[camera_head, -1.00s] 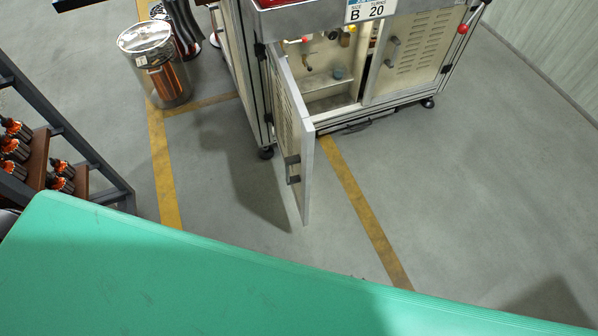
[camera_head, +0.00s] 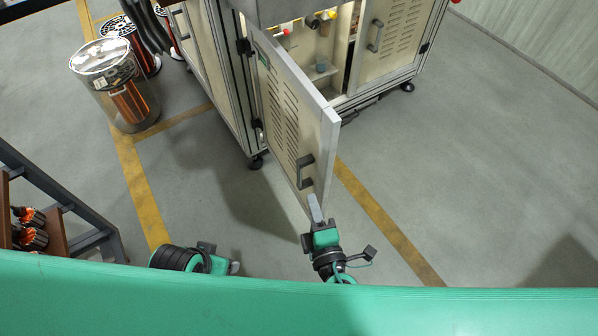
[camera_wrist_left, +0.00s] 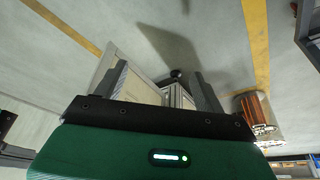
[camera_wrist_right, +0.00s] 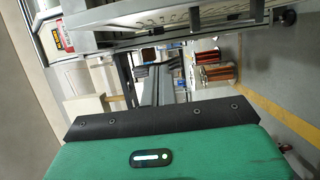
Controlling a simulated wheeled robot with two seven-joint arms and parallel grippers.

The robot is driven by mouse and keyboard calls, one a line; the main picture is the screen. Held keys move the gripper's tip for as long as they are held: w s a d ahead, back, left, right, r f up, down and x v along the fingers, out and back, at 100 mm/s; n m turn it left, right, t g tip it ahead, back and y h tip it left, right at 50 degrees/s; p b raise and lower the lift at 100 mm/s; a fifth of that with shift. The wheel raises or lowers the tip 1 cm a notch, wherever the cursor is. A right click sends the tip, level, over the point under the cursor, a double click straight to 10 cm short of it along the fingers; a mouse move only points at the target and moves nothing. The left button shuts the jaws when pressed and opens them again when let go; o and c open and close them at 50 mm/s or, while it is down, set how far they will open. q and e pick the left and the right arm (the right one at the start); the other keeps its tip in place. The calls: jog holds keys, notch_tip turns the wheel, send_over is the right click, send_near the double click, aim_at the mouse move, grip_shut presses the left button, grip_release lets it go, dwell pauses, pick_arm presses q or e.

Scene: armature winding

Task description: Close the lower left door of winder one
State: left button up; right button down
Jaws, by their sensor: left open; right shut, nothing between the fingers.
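The lower left door (camera_head: 290,125) of the winder (camera_head: 335,101) stands open, swung out toward me. It is a beige slotted panel with a dark handle (camera_head: 304,172) near its free edge. My right gripper (camera_head: 314,203) is at the lower free corner of the door, its fingers together and empty; I cannot tell whether they touch the door. The shut fingers also show in the right wrist view (camera_wrist_right: 156,84). My left gripper (camera_head: 235,267) is lower left of the door, apart from it. Its fingers are spread and empty in the left wrist view (camera_wrist_left: 165,82).
The neighbouring winder door (camera_head: 392,38) is shut. A clear drum with a copper spool (camera_head: 128,97) stands to the left on the floor. A dark rack (camera_head: 62,215) with rotor parts is at the left edge. The floor right of the open door is clear.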

pick_arm(q)
notch_tip(320, 180, down, 7)
jog(key=p, duration=0.3)
jog(key=shift+w+r+g, duration=0.15)
jog(key=shift+w+g, duration=0.15)
jog(key=shift+g, duration=0.1)
pick_arm(e)
send_over(318, 164)
jog(key=s, duration=0.4)
jog(key=shift+w+a, duration=0.15)
jog(key=shift+w, duration=0.05)
pick_arm(q)
jog(key=shift+d, duration=0.1)
